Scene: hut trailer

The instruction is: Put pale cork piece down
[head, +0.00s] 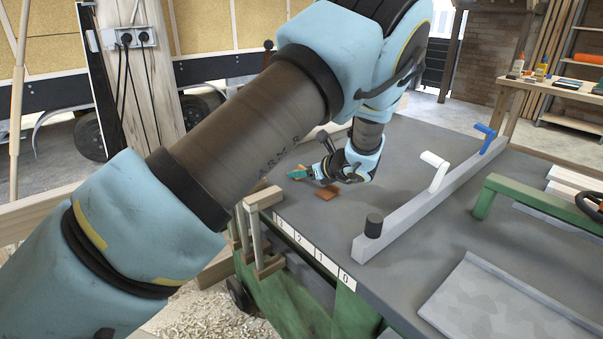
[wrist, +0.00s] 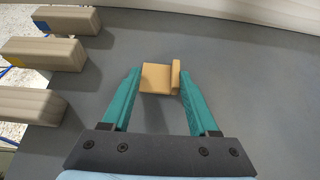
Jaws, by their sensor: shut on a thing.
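The pale cork piece (wrist: 157,77) is a small tan block with a raised strip along its right side, seen in the wrist view. My gripper (wrist: 159,82) has its two teal fingers closed on the piece's left and right sides at the fingertips. In the head view my gripper (head: 299,173) is over the near left part of the grey bench top (head: 415,145), low down. The piece is small and partly hidden by the fingers there. I cannot tell whether its underside touches the bench.
A brown square (head: 327,192) lies on the bench below my gripper. Wooden bars (head: 264,198) stick out at the bench's left edge. A long grey rail (head: 420,207) with white and blue handles stands to the right.

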